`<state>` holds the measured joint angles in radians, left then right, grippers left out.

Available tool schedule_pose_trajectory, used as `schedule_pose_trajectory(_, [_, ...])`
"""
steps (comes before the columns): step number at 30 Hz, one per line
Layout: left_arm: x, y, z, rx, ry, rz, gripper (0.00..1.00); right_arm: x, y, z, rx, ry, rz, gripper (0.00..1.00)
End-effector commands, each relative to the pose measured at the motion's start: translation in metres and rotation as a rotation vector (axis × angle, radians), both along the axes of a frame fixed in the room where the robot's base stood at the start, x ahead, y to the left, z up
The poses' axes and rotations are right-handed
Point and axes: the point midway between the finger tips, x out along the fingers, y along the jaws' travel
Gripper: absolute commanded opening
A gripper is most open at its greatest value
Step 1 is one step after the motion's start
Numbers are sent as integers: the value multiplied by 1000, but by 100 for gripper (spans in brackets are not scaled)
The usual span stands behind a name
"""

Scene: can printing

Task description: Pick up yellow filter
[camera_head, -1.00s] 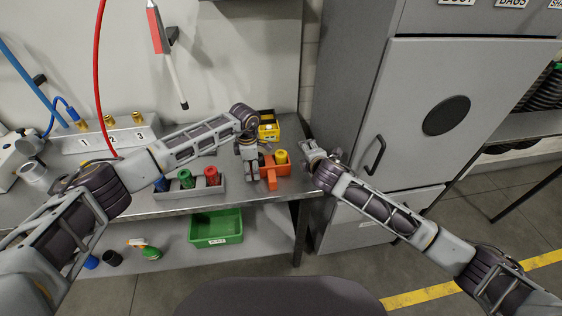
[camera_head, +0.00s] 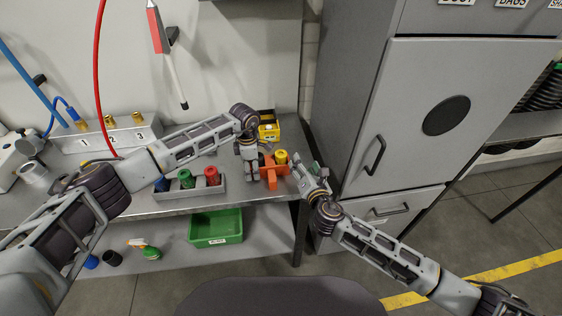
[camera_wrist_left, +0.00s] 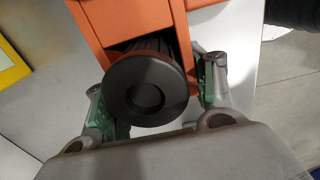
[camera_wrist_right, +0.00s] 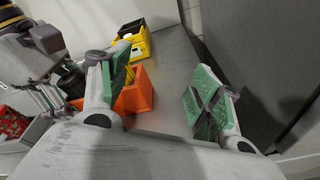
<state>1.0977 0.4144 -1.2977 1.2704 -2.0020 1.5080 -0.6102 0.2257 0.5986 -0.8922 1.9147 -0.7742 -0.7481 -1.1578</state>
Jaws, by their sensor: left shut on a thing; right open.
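The yellow filter (camera_head: 282,157) stands upright at the orange fixture (camera_head: 271,183) near the table's right end. In the right wrist view only a sliver of yellow shows beside the orange fixture (camera_wrist_right: 136,98), mostly hidden by a finger. My left gripper (camera_head: 256,172) is shut on the fixture's black round knob (camera_wrist_left: 146,88), its green pads on either side of it. My right gripper (camera_head: 305,174) is open and empty, just right of the fixture and filter; in its wrist view its green-padded fingers (camera_wrist_right: 162,88) are spread apart.
A yellow bin (camera_head: 268,131) stands behind the fixture. A grey rack (camera_head: 208,190) with blue, green and red cylinders is to its left. A grey cabinet (camera_head: 400,120) bounds the right side. A green bin (camera_head: 215,228) sits on the lower shelf.

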Motion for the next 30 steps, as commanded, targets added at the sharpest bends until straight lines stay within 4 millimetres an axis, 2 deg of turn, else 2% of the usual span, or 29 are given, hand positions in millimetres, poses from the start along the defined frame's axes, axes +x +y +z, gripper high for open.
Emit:
schedule_pose_trajectory(18, [0,0,1,-1,-1,0,20,-59,30,-1,-456,-269,176,64])
schedule_pose_trajectory(24, [0,0,1,-1,-1,0,20,-68,35,-1,-525,-310,200,64])
schedule_pose_trajectory(30, [0,0,1,-1,-1,0,20,-69,36,-1,-537,-317,204,64])
